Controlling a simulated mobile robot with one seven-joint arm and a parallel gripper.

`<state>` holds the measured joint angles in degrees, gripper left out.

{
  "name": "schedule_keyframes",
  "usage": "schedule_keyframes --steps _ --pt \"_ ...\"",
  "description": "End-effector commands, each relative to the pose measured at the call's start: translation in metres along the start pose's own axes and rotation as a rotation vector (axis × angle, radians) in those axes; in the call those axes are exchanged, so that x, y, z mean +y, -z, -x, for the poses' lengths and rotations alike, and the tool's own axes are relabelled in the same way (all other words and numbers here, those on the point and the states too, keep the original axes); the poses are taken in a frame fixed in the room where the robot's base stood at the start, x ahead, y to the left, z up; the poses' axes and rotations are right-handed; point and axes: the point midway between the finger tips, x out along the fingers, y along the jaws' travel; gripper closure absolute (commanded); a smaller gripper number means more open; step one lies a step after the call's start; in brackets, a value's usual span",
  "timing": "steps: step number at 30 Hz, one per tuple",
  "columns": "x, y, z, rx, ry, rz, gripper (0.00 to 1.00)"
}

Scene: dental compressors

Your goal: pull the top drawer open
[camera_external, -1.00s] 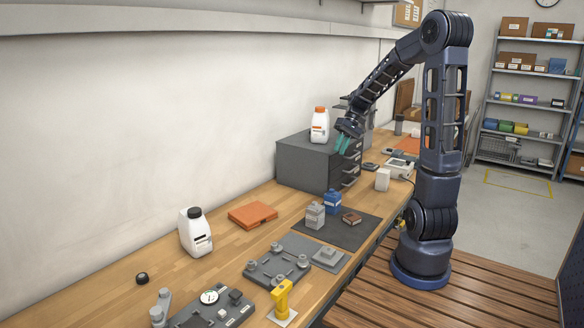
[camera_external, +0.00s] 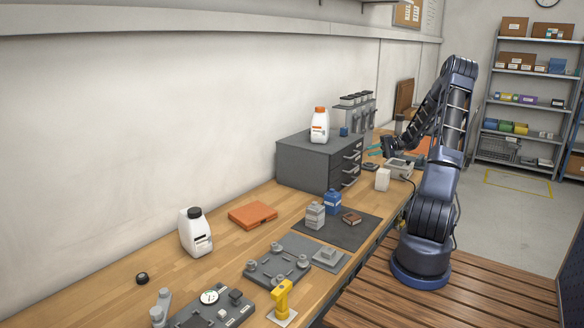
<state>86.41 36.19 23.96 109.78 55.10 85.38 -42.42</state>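The dark grey drawer cabinet (camera_external: 310,164) stands on the bench against the wall, with its drawer fronts facing right. The top drawer's handle (camera_external: 353,155) shows on the upper part of that face, above other handles. The top drawer looks closed. My gripper (camera_external: 371,150) has teal fingers that look spread apart with nothing between them. It is just right of the cabinet, at about the top handle's height in the picture. It appears apart from the handle, but the exact distance is hard to tell.
A white bottle with an orange cap (camera_external: 320,126) stands on the cabinet. Grey canisters (camera_external: 357,112) stand behind it. A blue container (camera_external: 332,202) and a small grey container (camera_external: 315,216) stand in front. A white box (camera_external: 382,179) is near the bench edge.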

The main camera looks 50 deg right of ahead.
Motion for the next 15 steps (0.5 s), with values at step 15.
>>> schedule_keyframes --steps 15 --pt "0.007 0.008 -0.019 0.031 0.056 0.005 0.8"
